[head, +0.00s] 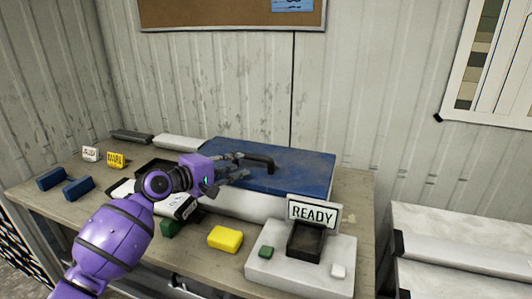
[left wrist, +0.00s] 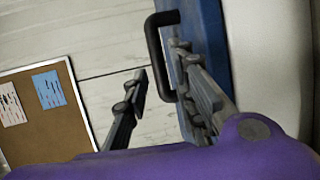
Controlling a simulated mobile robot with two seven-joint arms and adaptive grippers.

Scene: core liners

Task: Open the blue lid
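The blue lid (head: 290,168) lies flat and shut on a long white box (head: 245,204) on the bench. A black bar handle (head: 262,160) stands on the lid. My left gripper (head: 240,166) reaches in from the left, at the near-left end of the handle. In the left wrist view, the fingers of my left gripper (left wrist: 160,62) are apart. The black handle (left wrist: 153,45) shows between and just beyond the fingertips, beside the blue lid (left wrist: 212,45). I cannot tell whether a finger touches it. My right gripper is out of view.
A white stand with a READY sign (head: 312,213) and dark tray is in front right of the box. Blue pieces (head: 78,188) are at left. The corrugated wall (head: 230,80) is close behind the box.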

